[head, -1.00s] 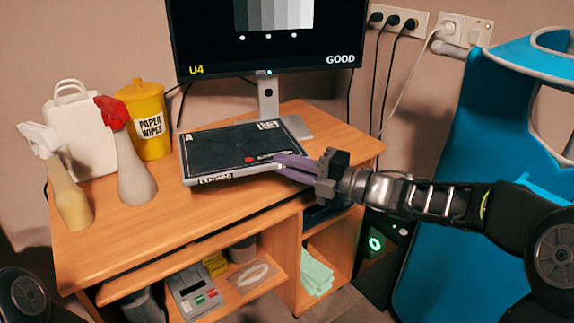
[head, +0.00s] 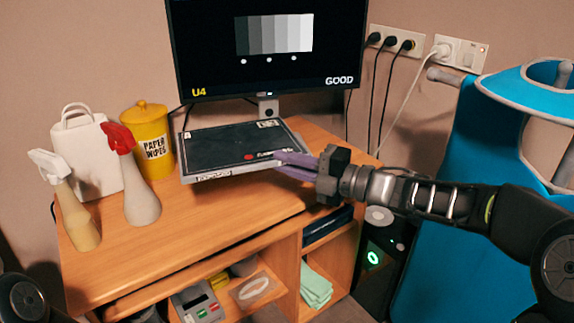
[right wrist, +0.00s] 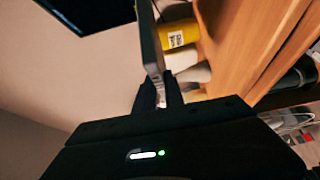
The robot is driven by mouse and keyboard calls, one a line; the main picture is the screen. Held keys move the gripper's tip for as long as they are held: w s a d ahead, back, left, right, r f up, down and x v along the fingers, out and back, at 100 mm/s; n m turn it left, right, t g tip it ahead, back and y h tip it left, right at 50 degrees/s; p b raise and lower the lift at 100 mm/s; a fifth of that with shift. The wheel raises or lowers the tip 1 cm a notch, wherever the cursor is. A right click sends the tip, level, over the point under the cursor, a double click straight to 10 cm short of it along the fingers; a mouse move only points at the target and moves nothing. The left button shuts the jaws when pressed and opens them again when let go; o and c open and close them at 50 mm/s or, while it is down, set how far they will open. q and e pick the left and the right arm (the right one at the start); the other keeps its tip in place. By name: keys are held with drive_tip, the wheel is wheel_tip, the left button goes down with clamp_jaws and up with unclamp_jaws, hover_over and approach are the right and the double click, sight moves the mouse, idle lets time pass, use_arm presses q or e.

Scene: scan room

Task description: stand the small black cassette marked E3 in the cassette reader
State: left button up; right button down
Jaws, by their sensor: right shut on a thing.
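A flat black cassette (head: 235,147) with a pale grey edge, small white labels and a red dot lies nearly level in the head view, above the desk. I cannot read an E3 mark on it. My right gripper (head: 281,163) has its purple fingers shut on the cassette's right front edge. In the right wrist view the cassette shows edge-on as a grey strip (right wrist: 151,45) between the fingers (right wrist: 160,92). My left gripper is out of view. I cannot make out which thing is the cassette reader.
Two spray bottles (head: 135,185), a white bag (head: 85,150) and a yellow paper wipes tub (head: 152,150) stand on the left of the wooden desk (head: 200,225). A monitor (head: 270,50) stands behind. Dark blue items (head: 327,228) lie in the right compartment. A blue apron-like item (head: 440,210) hangs right.

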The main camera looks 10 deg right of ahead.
wheel_tip(320, 180, up, 2)
drive_tip(key=shift+r+p, duration=0.2)
drive_tip(key=shift+p, duration=0.4)
